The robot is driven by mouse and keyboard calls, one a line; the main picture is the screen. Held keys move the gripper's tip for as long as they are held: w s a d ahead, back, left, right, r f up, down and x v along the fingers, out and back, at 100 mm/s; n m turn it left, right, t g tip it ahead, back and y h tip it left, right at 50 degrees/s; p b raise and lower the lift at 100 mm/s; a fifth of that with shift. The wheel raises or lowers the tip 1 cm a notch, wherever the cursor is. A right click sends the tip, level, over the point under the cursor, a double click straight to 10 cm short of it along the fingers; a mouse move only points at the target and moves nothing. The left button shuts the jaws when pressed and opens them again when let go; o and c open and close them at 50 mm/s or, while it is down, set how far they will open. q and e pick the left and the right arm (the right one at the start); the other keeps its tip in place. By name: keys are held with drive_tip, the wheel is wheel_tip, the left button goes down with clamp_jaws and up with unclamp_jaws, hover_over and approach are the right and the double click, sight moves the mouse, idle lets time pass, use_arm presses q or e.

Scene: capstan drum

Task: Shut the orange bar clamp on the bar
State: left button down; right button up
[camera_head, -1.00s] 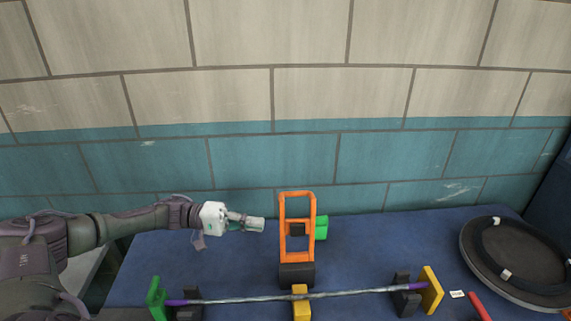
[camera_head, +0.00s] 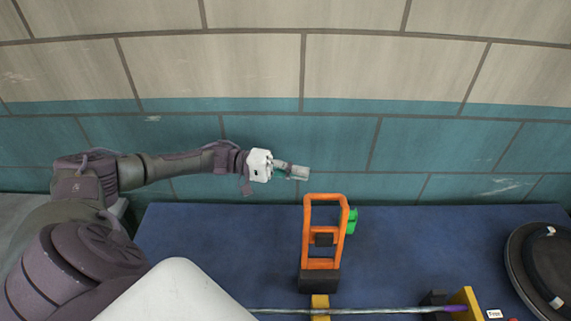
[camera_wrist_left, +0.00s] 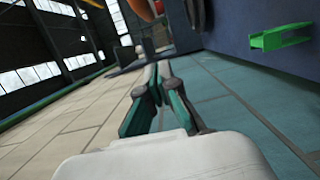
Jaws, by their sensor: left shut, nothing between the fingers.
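The orange bar clamp (camera_head: 308,235) stands upright on a black block (camera_head: 318,281), its frame raised away from the bar. The grey bar (camera_head: 390,310) runs along the table's front edge, in front of that block. My left gripper (camera_head: 305,172) is shut and empty, a little above and left of the clamp's top in the head view, apart from it. In the left wrist view my left gripper (camera_wrist_left: 157,75) shows its fingers together. A blurred orange piece at that view's top edge may be the clamp. My right gripper is not in view.
The blue table (camera_head: 220,250) is clear left of the clamp. A green part (camera_head: 351,222) sits right beside the clamp. A yellow block (camera_head: 320,304) and a yellow end plate (camera_head: 470,303) are along the bar. A dark round drum (camera_head: 540,260) lies at right. The tiled wall rises behind.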

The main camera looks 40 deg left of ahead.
use_arm(q)
drive_tip(key=s+d+p, duration=0.1)
drive_tip(key=d+p, duration=0.2)
drive_tip(key=d, duration=0.3)
drive_tip(key=shift+f, duration=0.15)
